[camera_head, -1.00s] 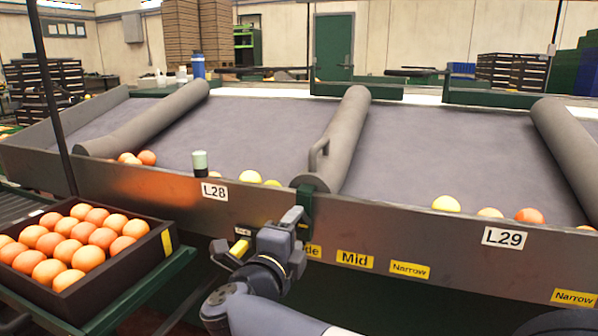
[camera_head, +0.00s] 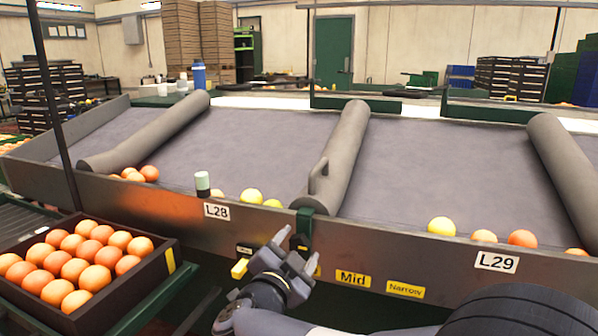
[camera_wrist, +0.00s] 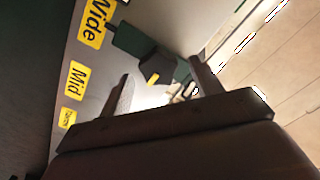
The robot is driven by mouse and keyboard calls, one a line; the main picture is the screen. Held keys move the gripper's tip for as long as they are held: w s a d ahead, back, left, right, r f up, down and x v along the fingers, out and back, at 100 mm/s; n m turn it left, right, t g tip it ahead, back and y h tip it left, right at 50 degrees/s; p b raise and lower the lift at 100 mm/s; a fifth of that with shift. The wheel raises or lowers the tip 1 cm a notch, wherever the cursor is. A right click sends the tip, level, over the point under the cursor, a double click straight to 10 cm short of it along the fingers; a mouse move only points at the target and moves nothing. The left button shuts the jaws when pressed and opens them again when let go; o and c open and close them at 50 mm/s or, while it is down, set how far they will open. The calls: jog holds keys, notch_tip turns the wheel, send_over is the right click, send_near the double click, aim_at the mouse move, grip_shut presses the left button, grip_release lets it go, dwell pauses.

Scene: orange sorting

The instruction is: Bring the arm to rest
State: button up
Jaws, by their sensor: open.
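My gripper (camera_head: 291,247) is in the lower middle of the head view, in front of the metal front panel of the sorting table (camera_head: 150,208), below the clamp at the foot of a grey roller. Its two fingers are apart with nothing between them. In the wrist view my gripper (camera_wrist: 160,82) also shows its two fingers spread and empty. Beyond them are a dark green bracket and the yellow "Wide" (camera_wrist: 88,22) and "Mid" (camera_wrist: 77,82) labels on the panel.
A dark crate (camera_head: 150,279) of oranges stands on a green-edged stand at the lower left. Grey padded rollers (camera_head: 341,150) divide the sloped table. Several oranges and yellow fruit (camera_head: 441,226) lie along its lower edge.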

jog(key=n+p, duration=0.1)
jog(key=n, duration=0.3)
jog(key=shift+a, duration=0.15)
jog(key=shift+n, duration=1.9)
